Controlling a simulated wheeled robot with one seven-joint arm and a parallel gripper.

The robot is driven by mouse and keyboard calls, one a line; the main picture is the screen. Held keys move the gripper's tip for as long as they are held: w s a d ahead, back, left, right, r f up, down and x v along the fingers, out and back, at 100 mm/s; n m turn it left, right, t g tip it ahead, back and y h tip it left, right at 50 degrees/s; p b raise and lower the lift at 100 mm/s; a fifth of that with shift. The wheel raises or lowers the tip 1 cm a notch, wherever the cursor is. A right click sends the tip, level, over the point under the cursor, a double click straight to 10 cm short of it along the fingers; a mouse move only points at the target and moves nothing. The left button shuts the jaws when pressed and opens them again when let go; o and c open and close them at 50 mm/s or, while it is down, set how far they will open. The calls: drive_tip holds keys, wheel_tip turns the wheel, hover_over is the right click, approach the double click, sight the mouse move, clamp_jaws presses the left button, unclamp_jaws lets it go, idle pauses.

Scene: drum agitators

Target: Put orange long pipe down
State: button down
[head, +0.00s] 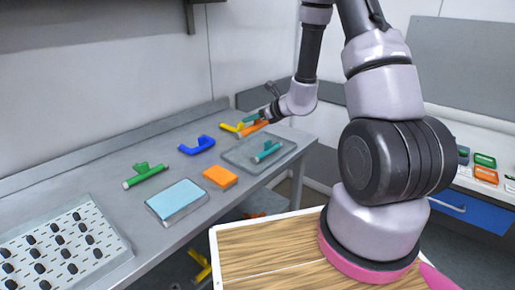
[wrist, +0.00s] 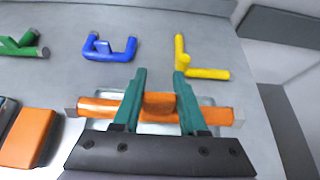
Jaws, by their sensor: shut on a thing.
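The orange long pipe (wrist: 160,108) lies crosswise between the two teal fingers of my gripper (wrist: 160,77) in the wrist view. The fingers are shut on its middle, and both pipe ends stick out to the sides. In the head view the orange pipe (head: 252,128) and my gripper (head: 256,119) are at the far end of the grey bench, over or near a shallow grey tray (head: 238,157). I cannot tell whether the pipe touches anything below it.
A teal pipe (head: 267,152) lies on the tray. A yellow pipe (wrist: 200,72), a blue pipe (wrist: 108,50) and a green pipe (wrist: 18,46) lie on the bench. An orange box (head: 220,177), a light-blue box (head: 177,199) and a perforated rack (head: 62,250) stand nearer.

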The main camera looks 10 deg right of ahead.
wheel_tip(320, 180, down, 9)
drive_tip(key=shift+r, duration=0.15)
idle(0.4)
drive_tip(key=shift+c, duration=2.2)
unclamp_jaws()
